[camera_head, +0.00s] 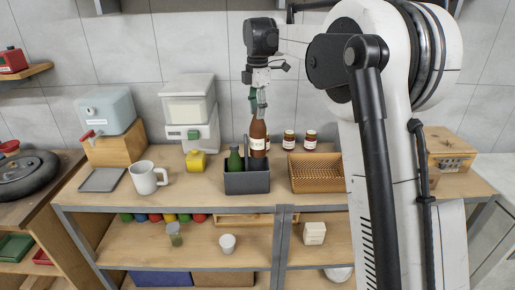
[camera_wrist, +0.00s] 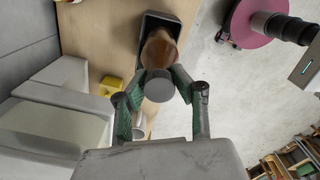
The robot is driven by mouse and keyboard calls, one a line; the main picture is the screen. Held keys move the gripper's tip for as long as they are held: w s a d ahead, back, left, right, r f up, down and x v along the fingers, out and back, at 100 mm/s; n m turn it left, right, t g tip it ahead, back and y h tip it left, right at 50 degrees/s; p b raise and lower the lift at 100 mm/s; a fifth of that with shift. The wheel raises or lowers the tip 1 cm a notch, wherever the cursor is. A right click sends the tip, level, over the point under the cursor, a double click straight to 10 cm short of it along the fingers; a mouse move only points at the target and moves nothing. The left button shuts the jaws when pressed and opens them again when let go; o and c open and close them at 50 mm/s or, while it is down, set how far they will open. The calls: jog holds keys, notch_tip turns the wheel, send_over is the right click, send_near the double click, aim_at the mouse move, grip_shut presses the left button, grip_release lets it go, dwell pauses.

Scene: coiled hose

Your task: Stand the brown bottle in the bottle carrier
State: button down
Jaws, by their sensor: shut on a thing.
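The brown bottle (camera_head: 258,132) with a pale label is upright over the right part of the dark grey bottle carrier (camera_head: 247,184). My gripper (camera_head: 260,104) is shut on the bottle's upper end from above. In the wrist view, the green fingers of my gripper (camera_wrist: 157,88) close on both sides of the bottle's grey cap, and the brown bottle (camera_wrist: 160,50) points down at the dark carrier (camera_wrist: 146,24). A green bottle (camera_head: 235,160) stands in the carrier's left part. I cannot tell whether the brown bottle's base is inside the carrier or just above it.
A woven basket (camera_head: 316,174) stands close right of the carrier, with two small jars (camera_head: 289,140) (camera_head: 310,140) behind. A yellow object (camera_head: 196,161), a white mug (camera_head: 147,177) and a grey tray (camera_head: 102,180) are to the left. The bench's front edge is close before the carrier.

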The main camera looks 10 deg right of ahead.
aim_at(258, 147)
notch_tip(258, 147, down, 14)
jog(key=shift+f+p, duration=0.15)
jog(key=shift+p, duration=0.25)
jog(key=shift+f, duration=0.2)
jog(key=c, duration=1.4)
grip_release()
jog(key=shift+c, duration=0.2)
jog(key=shift+r, duration=0.1)
